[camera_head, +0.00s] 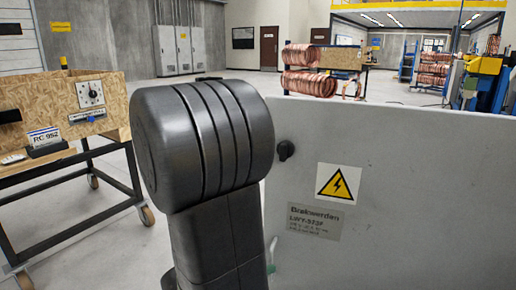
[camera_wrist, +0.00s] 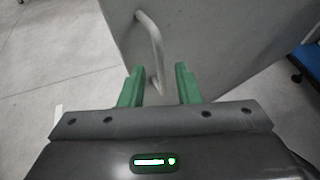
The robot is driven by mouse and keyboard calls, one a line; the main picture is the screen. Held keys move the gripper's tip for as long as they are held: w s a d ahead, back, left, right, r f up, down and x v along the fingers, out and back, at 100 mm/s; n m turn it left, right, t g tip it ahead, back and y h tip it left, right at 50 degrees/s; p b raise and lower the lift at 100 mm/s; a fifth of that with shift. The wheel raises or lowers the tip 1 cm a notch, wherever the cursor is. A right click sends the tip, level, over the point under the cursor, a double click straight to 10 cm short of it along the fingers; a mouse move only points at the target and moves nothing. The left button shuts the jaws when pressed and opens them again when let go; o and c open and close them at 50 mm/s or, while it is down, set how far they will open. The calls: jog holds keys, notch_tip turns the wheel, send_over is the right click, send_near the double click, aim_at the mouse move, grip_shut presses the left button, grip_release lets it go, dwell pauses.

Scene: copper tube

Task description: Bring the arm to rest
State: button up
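Beyond the fingers is a grey cabinet (camera_wrist: 215,40) with a curved metal handle (camera_wrist: 151,40). The gap between the fingertips and the handle cannot be judged exactly, and no contact shows. In the head view my dark arm stands in front of the cabinet's left edge. My gripper is hidden there, apart from a small green patch low beside the arm.
The grey cabinet (camera_head: 420,200) with a yellow warning sign (camera_head: 338,184) fills the right foreground. A wheeled wooden-panelled workbench (camera_head: 60,165) stands at left. Copper coils (camera_head: 308,83) stand behind the cabinet. Open floor lies between the bench and the far wall cabinets (camera_head: 178,50).

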aim_at(271, 279)
jog(key=shift+b+x, duration=0.75)
jog(key=shift+x, duration=1.05)
jog(key=shift+d, duration=0.2)
jog(key=shift+w, duration=0.25)
jog(key=shift+s, duration=0.1)
